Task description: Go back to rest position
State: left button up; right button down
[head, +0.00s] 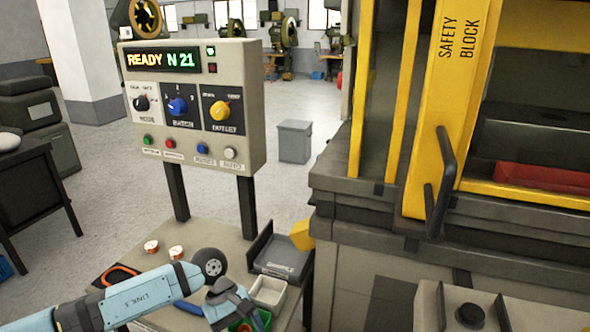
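My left arm (140,298) comes in from the lower left over the small table and bends at a dark round joint. Past the joint, a blue-grey link (226,300) runs down to the bottom edge. The fingers of my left gripper do not show. My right arm and gripper are out of the picture. Two small copper coils with white ends, a left one (152,246) and a right one (176,252), stand on the table apart from the arm.
The beige table (212,235) also holds a grey labelled tray (282,262), a white bin (268,291) and a green bin (246,321). A control panel (190,105) reads "READY N 21". A press with a yellow safety block (440,100) stands at right. A grey box (295,141) is on the floor.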

pick_arm(q)
jog(key=s+d+r+n+t+h+p, duration=0.35)
jog(key=d+r+n+h, duration=0.35)
jog(key=n, duration=0.5)
jog(key=s+d+r+n+t+h+p, duration=0.3)
jog(key=d+r+n+t+h, duration=0.25)
jog(key=n+h, duration=0.45)
jog(key=a+f+n+t+y+p, duration=0.2)
jog(key=a+n+t+y, duration=0.35)
jog(key=n, duration=0.75)
jog(key=a+f+n+t+y+p, duration=0.25)
jog(key=a+n+t+y, duration=0.35)
jog(key=n, duration=0.8)
jog(key=s+a+f+n+g+y+p, duration=0.3)
jog(key=s+a+f+n+g+y, duration=0.2)
jog(key=s+n, duration=0.7)
jog(key=a+f+n+y, duration=0.1)
jog(key=a+f+y, duration=0.1)
jog(key=a+f, duration=0.1)
jog(key=shift+s+a+f, duration=0.25)
jog(key=shift+s+a, duration=0.05)
jog(key=shift+a, duration=0.35)
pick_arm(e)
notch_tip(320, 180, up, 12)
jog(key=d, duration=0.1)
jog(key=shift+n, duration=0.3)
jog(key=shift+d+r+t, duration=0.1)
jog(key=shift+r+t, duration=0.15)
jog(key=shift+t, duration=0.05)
